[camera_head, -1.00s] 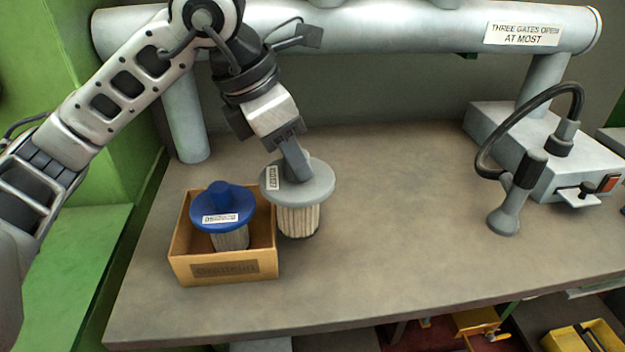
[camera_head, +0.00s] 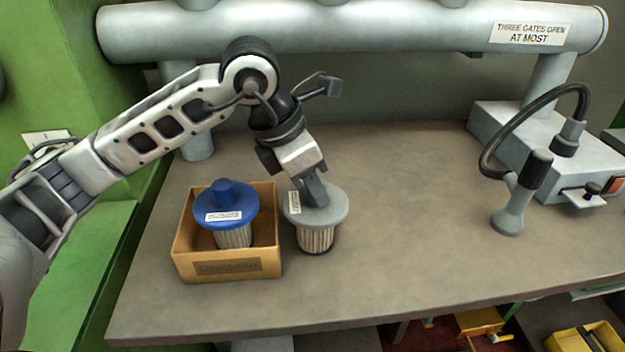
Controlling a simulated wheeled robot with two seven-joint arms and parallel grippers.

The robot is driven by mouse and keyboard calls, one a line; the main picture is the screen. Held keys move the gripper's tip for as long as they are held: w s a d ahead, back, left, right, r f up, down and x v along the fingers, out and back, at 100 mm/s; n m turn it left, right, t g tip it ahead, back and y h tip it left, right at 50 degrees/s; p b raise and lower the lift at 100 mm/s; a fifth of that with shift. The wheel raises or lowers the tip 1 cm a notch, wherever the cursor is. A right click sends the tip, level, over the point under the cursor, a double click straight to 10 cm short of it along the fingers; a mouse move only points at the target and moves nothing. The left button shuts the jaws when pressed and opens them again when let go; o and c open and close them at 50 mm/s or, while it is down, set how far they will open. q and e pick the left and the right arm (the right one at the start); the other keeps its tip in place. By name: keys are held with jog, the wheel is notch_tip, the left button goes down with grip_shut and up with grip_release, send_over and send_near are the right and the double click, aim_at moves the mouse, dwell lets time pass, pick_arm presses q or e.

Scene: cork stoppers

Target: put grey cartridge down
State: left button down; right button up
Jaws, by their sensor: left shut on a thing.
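The grey cartridge (camera_head: 330,212) has a round grey cap with a small white label and a pale pleated filter body below. It is upright just right of the cardboard box, at or very near the tabletop (camera_head: 420,250); I cannot tell for sure whether its base touches. My left gripper (camera_head: 313,192) comes down from above and is shut on the cartridge's top handle, which it mostly hides. My right gripper is not in view.
An open cardboard box (camera_head: 225,268) holds a blue-capped cartridge (camera_head: 228,203). A grey device (camera_head: 580,165) with a black hose and nozzle (camera_head: 512,215) stands at right. A large grey pipe (camera_head: 350,28) crosses the back. The middle of the table is clear.

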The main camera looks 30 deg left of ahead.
pick_arm(q)
jog(key=c, duration=1.2)
grip_release()
jog(key=shift+o, duration=0.5)
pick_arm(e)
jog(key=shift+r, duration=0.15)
pick_arm(q)
jog(key=v, duration=1.2)
jog(key=shift+p, duration=0.45)
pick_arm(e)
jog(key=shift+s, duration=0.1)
pick_arm(q)
jog(key=shift+r, duration=0.15)
